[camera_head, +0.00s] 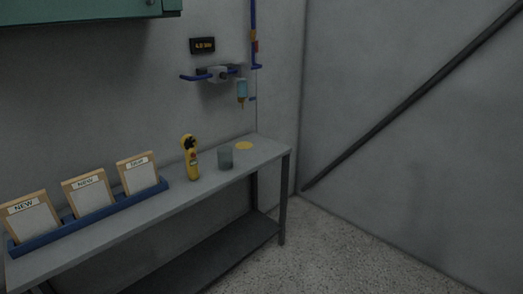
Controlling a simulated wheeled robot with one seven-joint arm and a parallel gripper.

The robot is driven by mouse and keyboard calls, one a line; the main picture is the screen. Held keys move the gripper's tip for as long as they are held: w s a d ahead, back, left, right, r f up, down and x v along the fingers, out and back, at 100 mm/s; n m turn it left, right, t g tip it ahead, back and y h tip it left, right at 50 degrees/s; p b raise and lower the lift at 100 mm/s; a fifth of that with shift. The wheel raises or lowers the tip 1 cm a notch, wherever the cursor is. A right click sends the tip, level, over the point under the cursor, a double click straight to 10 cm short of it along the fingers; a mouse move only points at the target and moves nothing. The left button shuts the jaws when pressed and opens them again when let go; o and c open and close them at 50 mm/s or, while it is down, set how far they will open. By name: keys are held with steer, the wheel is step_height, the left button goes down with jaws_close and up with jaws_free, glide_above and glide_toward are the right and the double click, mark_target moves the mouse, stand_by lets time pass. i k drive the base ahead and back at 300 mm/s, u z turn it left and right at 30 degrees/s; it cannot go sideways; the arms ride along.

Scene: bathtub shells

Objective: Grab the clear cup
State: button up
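The clear cup (226,158) looks grey and see-through. It stands upright on the grey bench (208,184), toward the bench's right end. A yellow handheld device (191,158) stands just left of it, with a small gap between them. A flat yellow disc (244,146) lies on the bench behind the cup and to its right. My gripper is not in the head camera view, so I cannot see its state or place.
A blue rack (96,217) holds three framed boards on the bench's left. A wall fixture with blue pipes (218,74) and a small bottle (242,90) is above the cup. A green cabinet (80,12) overhangs top left. The speckled floor (320,255) at right is clear.

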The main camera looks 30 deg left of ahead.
mark_target(224, 154)
steer(key=u, duration=0.5)
steer(key=i, duration=1.7)
steer(key=u, duration=1.5)
steer(key=i, duration=1.8)
steer(key=u, duration=0.6)
